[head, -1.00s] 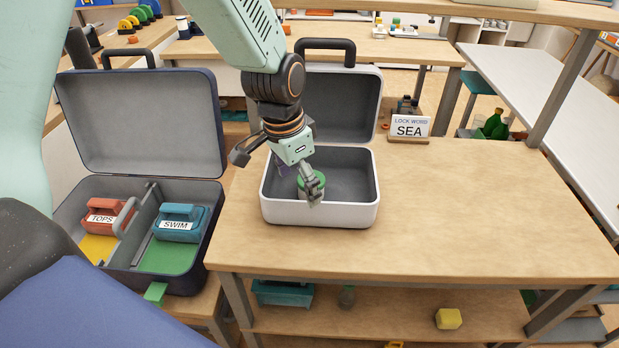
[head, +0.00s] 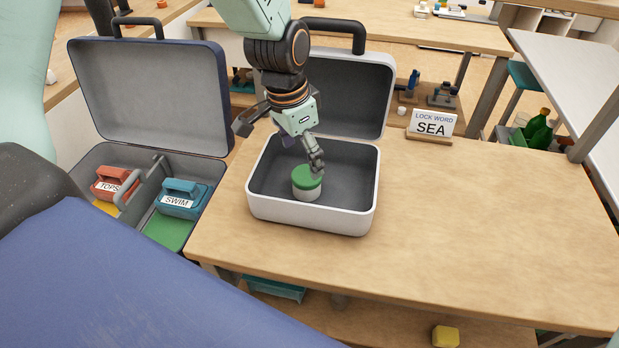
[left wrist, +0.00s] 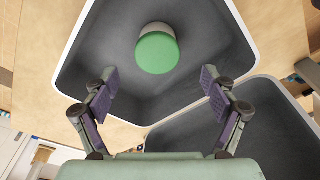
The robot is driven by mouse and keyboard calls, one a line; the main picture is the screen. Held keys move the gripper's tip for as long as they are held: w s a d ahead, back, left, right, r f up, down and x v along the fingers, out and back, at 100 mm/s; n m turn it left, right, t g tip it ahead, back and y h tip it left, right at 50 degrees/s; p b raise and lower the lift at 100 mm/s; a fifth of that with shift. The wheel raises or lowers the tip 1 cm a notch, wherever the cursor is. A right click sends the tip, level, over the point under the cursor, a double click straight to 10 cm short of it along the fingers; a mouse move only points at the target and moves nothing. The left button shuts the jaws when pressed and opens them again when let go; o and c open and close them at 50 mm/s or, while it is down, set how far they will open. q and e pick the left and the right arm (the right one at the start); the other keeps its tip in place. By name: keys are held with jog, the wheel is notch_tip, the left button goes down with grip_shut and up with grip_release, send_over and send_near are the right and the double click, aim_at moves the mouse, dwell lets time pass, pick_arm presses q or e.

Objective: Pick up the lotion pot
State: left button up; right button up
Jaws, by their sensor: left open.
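The lotion pot (head: 307,183) has a green lid and a pale body. It stands upright inside the open white case (head: 310,218). My left gripper (head: 314,153) is open and empty, just above and behind the pot; its visible finger ends close to the lid's far edge. In the left wrist view the pot (left wrist: 157,50) lies ahead of the open jaws (left wrist: 159,78), roughly centred between them, with nothing gripped. My right gripper is not in view.
A blue case (head: 150,92) with red TOPS (head: 110,183) and blue SWIM (head: 183,195) packs stands open at left. The white case's raised lid is behind my gripper. A SEA sign (head: 432,125) stands at the back. The table (head: 480,220) is clear at right.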

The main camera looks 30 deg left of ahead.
aim_at(306, 175)
pick_arm(q)
jog(key=f, duration=0.2)
jog(key=f+b, duration=0.1)
jog(key=f, duration=0.1)
jog(key=d+f+b, duration=0.1)
jog(key=f, duration=0.1)
jog(key=shift+w+f, duration=0.2)
jog(key=shift+f, duration=0.2)
jog(key=shift+a+f, duration=0.25)
jog(key=shift+f, duration=0.05)
jog(key=shift+w, duration=0.1)
jog(key=shift+d, duration=0.2)
jog(key=shift+c, duration=1.4)
jog(key=shift+a, duration=0.15)
jog(key=c, duration=1)
